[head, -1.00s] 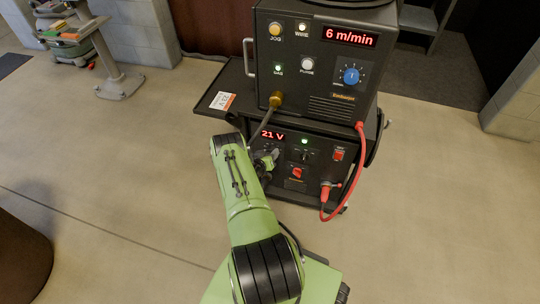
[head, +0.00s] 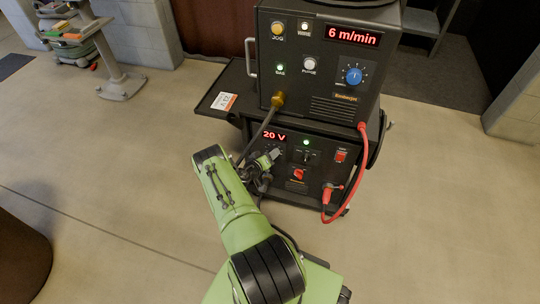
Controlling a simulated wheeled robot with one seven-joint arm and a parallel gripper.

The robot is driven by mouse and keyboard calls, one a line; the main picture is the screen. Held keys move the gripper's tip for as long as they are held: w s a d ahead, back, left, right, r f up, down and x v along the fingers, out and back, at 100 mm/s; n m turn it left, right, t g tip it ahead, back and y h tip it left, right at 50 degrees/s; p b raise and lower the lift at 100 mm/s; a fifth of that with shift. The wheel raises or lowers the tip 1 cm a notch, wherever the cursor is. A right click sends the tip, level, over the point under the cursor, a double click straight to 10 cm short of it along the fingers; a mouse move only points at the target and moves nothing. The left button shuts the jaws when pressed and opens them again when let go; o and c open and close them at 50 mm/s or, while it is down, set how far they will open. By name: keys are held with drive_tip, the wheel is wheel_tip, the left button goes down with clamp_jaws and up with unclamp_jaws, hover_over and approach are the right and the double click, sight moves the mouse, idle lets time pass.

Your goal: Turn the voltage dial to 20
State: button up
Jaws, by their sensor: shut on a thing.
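The lower black power unit (head: 318,172) has a red display (head: 274,136) that reads 20 V. My gripper (head: 271,160) is at the left part of its front panel, below the display. It is shut on the voltage dial, which the gripper and wrist hide from view. My green arm reaches up to it from the bottom of the head view.
The wire feeder (head: 318,60) stands on top, with a 6 m/min display and a blue dial (head: 353,76). A red knob (head: 298,174), red switch (head: 341,155) and red cable (head: 356,180) are right of my gripper. A hose (head: 262,130) hangs close above. A side shelf (head: 212,88) holds a card.

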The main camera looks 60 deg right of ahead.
drive_tip(key=shift+f, duration=0.1)
drive_tip(key=o, duration=1)
drive_tip(key=shift+o, duration=0.2)
drive_tip(key=p+v, duration=0.6)
drive_tip(key=v, duration=0.9)
drive_tip(key=shift+a, duration=0.35)
drive_tip(key=shift+w, duration=0.1)
